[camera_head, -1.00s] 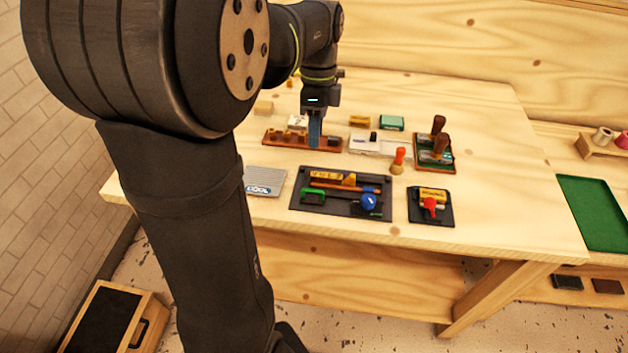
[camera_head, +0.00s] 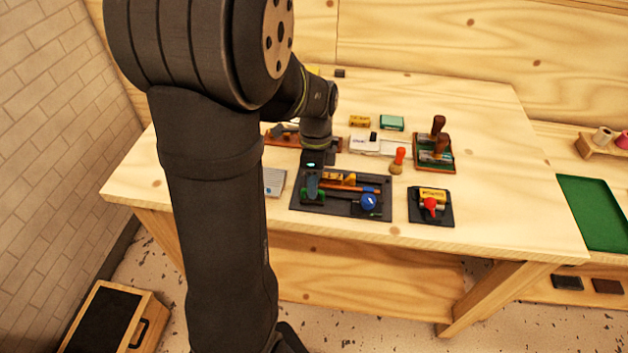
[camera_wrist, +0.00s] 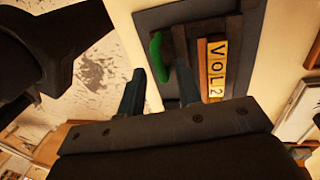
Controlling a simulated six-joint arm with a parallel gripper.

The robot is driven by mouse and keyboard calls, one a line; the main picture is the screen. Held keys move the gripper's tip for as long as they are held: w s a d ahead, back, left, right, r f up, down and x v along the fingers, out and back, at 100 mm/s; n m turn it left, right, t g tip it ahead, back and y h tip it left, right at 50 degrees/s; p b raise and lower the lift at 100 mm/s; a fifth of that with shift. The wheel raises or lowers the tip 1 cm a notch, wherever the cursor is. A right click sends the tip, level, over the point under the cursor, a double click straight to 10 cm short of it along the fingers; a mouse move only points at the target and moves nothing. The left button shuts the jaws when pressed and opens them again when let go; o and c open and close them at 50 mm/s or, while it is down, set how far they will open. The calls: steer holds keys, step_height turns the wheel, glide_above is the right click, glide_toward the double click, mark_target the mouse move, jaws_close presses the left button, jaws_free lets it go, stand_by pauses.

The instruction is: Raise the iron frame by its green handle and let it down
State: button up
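The green handle (camera_wrist: 157,57) shows in the wrist view at the edge of the dark iron frame (camera_wrist: 212,15). In the head view, the dark frame (camera_head: 342,208) lies flat on the table near its front edge, and the green handle (camera_head: 306,196) is at its left end, partly covered by my gripper. My gripper (camera_head: 311,187) points down over that end. In the wrist view its fingers (camera_wrist: 158,72) are apart, with the handle ahead between their tips. I cannot tell whether they touch it.
Yellow letter blocks reading "VOL2" (camera_wrist: 217,70) sit beside the handle. A blue knob (camera_head: 369,201) is at the frame's right. A smaller dark plate with a red knob (camera_head: 430,205) lies farther right; an orange-handled tool (camera_head: 398,160) stands behind. A grey block (camera_head: 273,182) lies close left.

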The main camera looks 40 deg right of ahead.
steer(key=shift+c, duration=0.2)
jaws_close()
steer(key=shift+w+d+r, duration=0.35)
steer(key=shift+r, duration=0.2)
steer(key=shift+w+d+r, duration=0.3)
steer(key=shift+r, duration=0.2)
steer(key=shift+o, duration=0.2)
jaws_free()
steer(key=shift+w+d+f, duration=0.1)
step_height(320, 180, up, 17)
steer(key=w+d, duration=0.2)
steer(key=shift+w, duration=0.1)
steer(key=s+f, duration=0.1)
steer(key=f, duration=0.4)
steer(key=a+f, duration=0.1)
steer(key=f, duration=0.5)
steer(key=s+a+f, duration=0.1)
steer(key=f, duration=0.5)
steer(key=shift+s+a+f, duration=0.15)
steer(key=shift+s+a, duration=0.1)
steer(key=shift+s, duration=0.1)
